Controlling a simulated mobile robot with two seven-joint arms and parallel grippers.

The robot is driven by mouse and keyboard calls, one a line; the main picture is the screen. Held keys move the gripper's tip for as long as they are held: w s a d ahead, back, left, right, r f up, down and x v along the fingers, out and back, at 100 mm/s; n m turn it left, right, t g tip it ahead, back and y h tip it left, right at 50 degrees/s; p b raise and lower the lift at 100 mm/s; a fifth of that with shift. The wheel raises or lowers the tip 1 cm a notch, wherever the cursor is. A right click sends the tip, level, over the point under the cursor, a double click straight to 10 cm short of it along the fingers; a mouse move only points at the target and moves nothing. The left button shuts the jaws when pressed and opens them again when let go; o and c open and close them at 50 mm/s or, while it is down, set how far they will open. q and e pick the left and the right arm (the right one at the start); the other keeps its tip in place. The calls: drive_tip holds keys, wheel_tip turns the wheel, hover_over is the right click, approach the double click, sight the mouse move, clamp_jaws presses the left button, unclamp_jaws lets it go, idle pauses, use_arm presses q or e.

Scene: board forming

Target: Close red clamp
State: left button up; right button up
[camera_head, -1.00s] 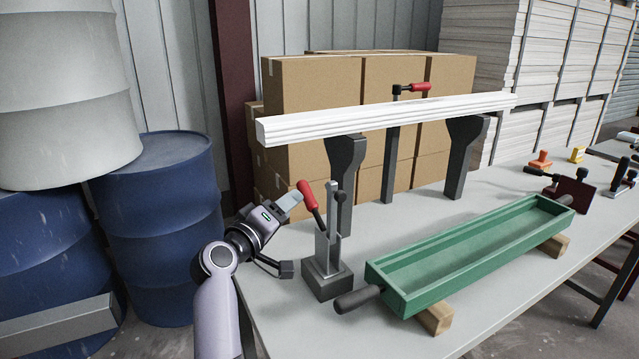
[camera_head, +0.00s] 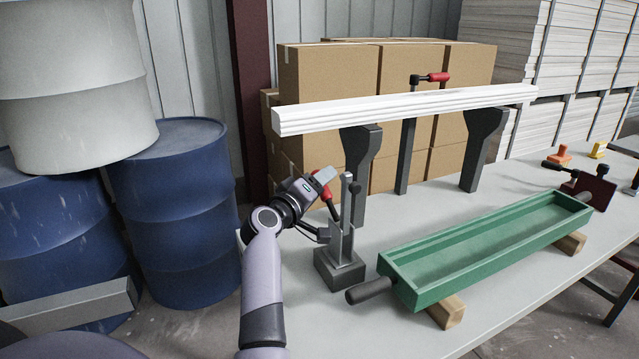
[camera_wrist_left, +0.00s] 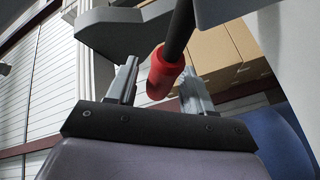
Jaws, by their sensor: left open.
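The red clamp is a grey upright toggle clamp (camera_head: 340,262) on a block base at the near left end of the table. Its red-tipped handle (camera_head: 326,192) tilts up and to the left. My left gripper (camera_head: 324,178) is at the handle's upper end and partly hides it. In the left wrist view, the red grip (camera_wrist_left: 164,76) sits between the two open fingers (camera_wrist_left: 158,88), with a gap visible on the right side. The fingers are not closed on it. My right gripper is out of view.
A green trough (camera_head: 490,250) on wooden blocks lies right of the clamp. A white moulding (camera_head: 400,108) rests on dark supports behind, with another red-handled clamp (camera_head: 432,78) at it. Blue drums (camera_head: 175,215) stand at left, cardboard boxes (camera_head: 330,82) behind.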

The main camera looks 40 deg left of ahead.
use_arm(q)
clamp_jaws()
